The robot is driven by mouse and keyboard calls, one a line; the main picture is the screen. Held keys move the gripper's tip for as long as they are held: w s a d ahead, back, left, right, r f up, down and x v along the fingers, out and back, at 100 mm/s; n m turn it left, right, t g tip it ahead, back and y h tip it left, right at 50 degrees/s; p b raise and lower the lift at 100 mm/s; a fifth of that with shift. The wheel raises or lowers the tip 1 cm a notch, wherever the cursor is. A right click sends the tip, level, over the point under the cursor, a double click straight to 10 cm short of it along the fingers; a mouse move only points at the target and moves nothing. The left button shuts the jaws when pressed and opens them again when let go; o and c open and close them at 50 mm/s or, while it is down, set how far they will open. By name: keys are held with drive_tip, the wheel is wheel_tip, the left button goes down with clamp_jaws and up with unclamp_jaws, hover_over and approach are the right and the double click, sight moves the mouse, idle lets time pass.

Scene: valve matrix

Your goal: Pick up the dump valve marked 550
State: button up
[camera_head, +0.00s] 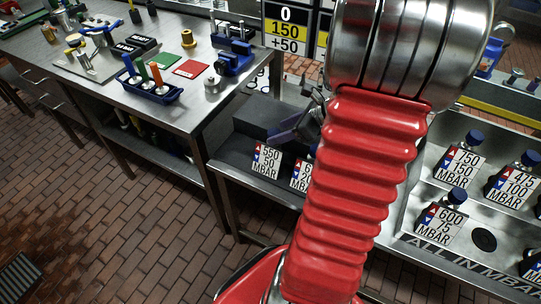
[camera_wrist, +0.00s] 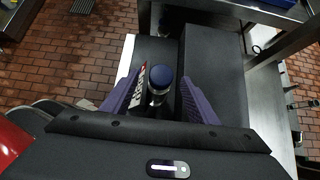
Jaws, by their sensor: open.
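The valve marked 550 (camera_head: 267,160) shows its white "550 50 MBAR" plate in the head view, at the front of a dark block on the metal bench. Its body is mostly hidden there. My gripper (camera_head: 302,124) is just above and behind the plate, partly covered by my red arm. In the wrist view a valve with a round blue cap (camera_wrist: 160,85) and a pale plate on its left stands between the two purple fingers of my gripper (camera_wrist: 158,76). The fingers are apart on either side; I cannot tell whether they touch it. The plate's text is unreadable there.
Another marked valve (camera_head: 301,175) stands close to the right, partly behind my arm. A metal tray (camera_head: 470,262) at right holds valves marked 750, 475 and 600. A workbench (camera_head: 185,118) with tools stands at left. Brick floor (camera_head: 130,215) is open in front.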

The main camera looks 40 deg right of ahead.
sight(277, 133)
drive_tip(key=x, duration=0.4)
drive_tip(key=shift+w+f, duration=0.1)
drive_tip(key=shift+f, duration=0.05)
idle(0.4)
clamp_jaws()
idle(0.5)
